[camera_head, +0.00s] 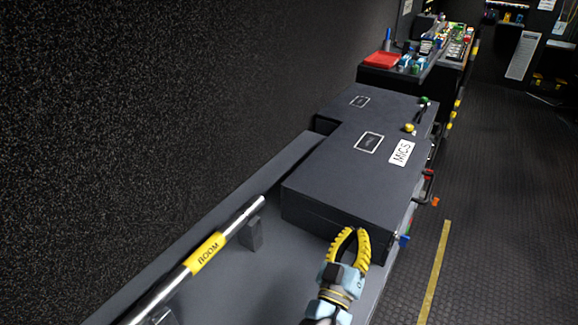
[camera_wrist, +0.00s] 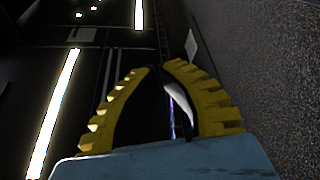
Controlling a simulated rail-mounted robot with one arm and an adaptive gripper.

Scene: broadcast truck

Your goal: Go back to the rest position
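My gripper (camera_head: 354,230) has yellow ribbed fingers and a light blue body. In the head view it is at the lower middle, in front of the near face of a dark case marked MICS. I cannot tell whether the fingers touch the case.
The MICS case (camera_head: 335,180) sits on a grey counter. A boom pole (camera_head: 172,288) lies left of my gripper in a holder. Another dark case (camera_head: 352,102), a red tray (camera_head: 382,60) and small items stand farther back. Bright strips (camera_wrist: 55,112) show in the wrist view.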

